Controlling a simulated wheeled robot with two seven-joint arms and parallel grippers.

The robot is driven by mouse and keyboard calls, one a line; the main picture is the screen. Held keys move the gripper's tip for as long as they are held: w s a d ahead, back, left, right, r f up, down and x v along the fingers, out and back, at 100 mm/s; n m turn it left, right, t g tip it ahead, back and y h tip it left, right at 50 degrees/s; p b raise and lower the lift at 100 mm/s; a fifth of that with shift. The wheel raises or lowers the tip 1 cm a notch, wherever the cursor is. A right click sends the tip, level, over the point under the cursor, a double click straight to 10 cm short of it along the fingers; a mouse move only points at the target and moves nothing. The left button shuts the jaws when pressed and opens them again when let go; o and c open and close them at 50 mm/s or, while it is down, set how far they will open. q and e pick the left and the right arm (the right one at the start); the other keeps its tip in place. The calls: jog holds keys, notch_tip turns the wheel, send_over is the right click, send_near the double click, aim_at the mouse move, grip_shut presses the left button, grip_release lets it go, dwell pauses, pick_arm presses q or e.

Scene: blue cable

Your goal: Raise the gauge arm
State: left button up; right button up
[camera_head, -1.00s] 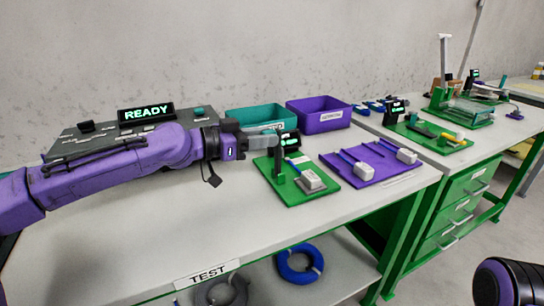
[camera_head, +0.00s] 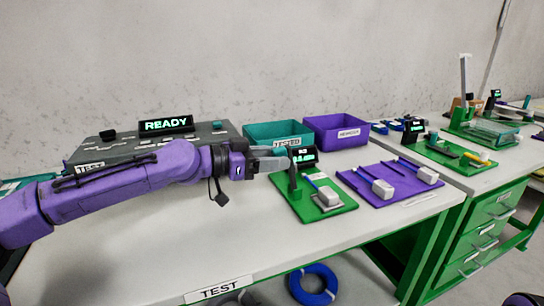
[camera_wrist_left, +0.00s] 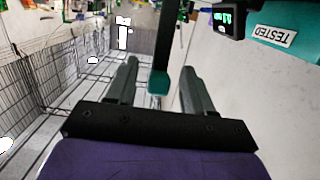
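The gauge stands on a green base plate (camera_head: 326,208), with a dark post and a small lit display (camera_head: 304,157). The display also shows in the left wrist view (camera_wrist_left: 228,18). The gauge arm (camera_wrist_left: 160,82) is a dark bar with a teal end. In the wrist view its end lies between my left gripper's fingers (camera_wrist_left: 160,88), with a gap visible on each side. In the head view my left gripper (camera_head: 280,161) is at the gauge's upper part, its fingers partly overlapping it. My right gripper is out of view.
A white connector (camera_head: 327,197) lies on the gauge plate. A purple mat (camera_head: 395,194) with white-ended cables lies to the right. A teal bin (camera_head: 278,132) and purple bin (camera_head: 337,130) stand behind. A READY panel (camera_head: 167,124) is at back left. The front of the table is clear.

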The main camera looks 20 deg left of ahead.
pick_arm(q)
jog(key=shift+a+r, duration=0.1)
jog(key=shift+r, duration=0.05)
jog(key=p+v, duration=0.2)
jog(key=v, duration=0.8)
jog(key=shift+s, duration=0.2)
jog(key=shift+a, duration=0.1)
